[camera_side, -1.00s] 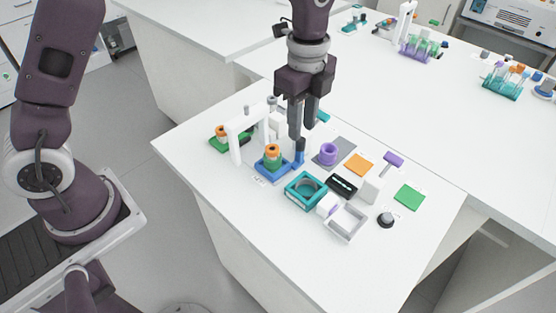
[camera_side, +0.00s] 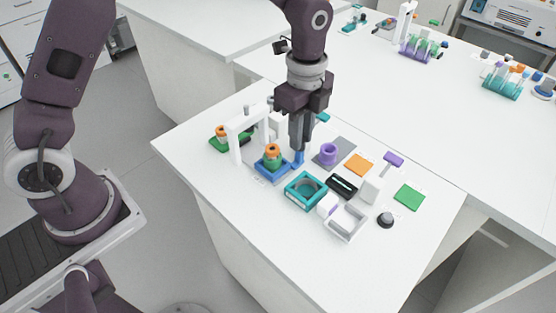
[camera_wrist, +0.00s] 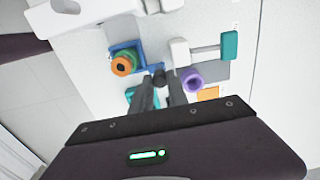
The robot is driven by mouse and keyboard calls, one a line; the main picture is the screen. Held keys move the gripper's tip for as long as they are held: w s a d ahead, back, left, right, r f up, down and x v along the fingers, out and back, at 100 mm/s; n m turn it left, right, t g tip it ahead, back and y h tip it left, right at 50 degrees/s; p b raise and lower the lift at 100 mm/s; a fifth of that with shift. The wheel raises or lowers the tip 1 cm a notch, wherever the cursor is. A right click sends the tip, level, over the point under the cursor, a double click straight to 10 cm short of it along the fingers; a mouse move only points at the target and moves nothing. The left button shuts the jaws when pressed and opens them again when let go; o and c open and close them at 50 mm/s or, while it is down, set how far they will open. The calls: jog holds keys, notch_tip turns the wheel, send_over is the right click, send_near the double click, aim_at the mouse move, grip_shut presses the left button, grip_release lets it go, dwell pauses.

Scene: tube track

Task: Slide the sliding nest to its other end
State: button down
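The sliding nest (camera_side: 266,172) is a blue base holding a green tube with an orange cap (camera_side: 271,150). It sits beside the white arch and shows in the wrist view (camera_wrist: 115,48), with the orange cap (camera_wrist: 121,66) towards the camera. A blue upright handle (camera_side: 299,158) stands at its right end; its dark top (camera_wrist: 160,78) shows between my fingertips in the wrist view. My gripper (camera_side: 301,147) points down over this handle, with one finger on each side. The fingers look apart, and the side view hides most of the handle behind them.
A white arch (camera_side: 234,148) and a green base with an orange-capped piece (camera_side: 222,132) stand left. A teal box (camera_side: 305,190), purple ring (camera_side: 328,153), black block (camera_side: 342,187) and white open tray (camera_side: 345,224) lie right. The table front is clear.

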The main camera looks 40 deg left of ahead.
jog(key=shift+a, duration=3.5)
jog(key=c, duration=1.5)
grip_release()
jog(key=shift+a, duration=0.1)
jog(key=shift+c, duration=0.2)
jog(key=shift+r, duration=2.5)
jog(key=shift+r, duration=0.1)
